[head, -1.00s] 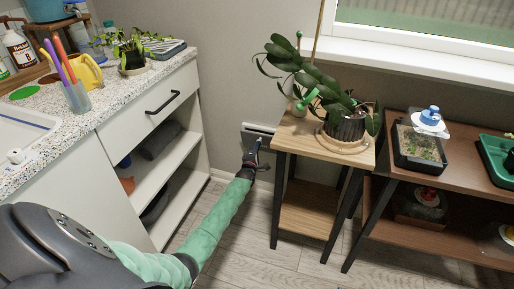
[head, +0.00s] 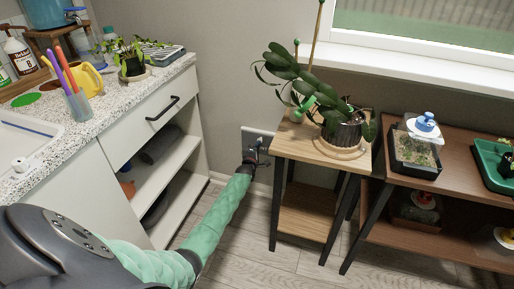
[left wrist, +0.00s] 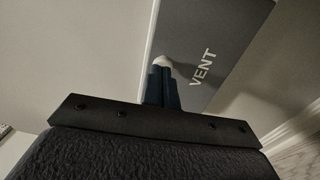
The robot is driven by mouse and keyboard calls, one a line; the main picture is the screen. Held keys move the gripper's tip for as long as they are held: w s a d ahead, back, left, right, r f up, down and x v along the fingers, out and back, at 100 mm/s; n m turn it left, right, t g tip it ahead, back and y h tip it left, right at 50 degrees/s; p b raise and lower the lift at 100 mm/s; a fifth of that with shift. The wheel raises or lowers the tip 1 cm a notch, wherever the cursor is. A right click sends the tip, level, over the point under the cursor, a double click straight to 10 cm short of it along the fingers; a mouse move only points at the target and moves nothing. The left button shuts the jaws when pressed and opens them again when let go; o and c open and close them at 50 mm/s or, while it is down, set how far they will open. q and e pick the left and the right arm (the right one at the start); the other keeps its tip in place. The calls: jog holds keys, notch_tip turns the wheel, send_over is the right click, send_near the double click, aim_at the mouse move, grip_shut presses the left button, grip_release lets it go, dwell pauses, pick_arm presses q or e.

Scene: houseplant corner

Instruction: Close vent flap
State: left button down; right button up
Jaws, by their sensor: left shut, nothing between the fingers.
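The vent (head: 252,132) is a small pale and grey panel low on the wall, between the white cabinet and the wooden plant stand. In the left wrist view its grey face (left wrist: 224,38) carries the word VENT and fills the upper right. My left gripper (head: 261,150) is in front of the vent. In the left wrist view its narrow blue fingers (left wrist: 162,82) are together and empty, with their tips over or against the grey face; I cannot tell if they touch. My arm and gripper hide the vent's lower part, and the flap's exact angle is unclear. My right gripper is not in view.
The open-shelved cabinet (head: 186,87) stands left of my left arm. The plant stand (head: 291,143) with a potted plant (head: 343,127) is close on the right of the gripper. A brown shelf unit (head: 458,160) stands further right. Bare floor (head: 240,235) lies below.

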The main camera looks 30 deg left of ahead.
pick_arm(q)
jog(key=shift+w+a+r, duration=0.15)
jog(key=shift+w+r, duration=0.35)
dwell(0.7)
jog(key=shift+s, duration=0.1)
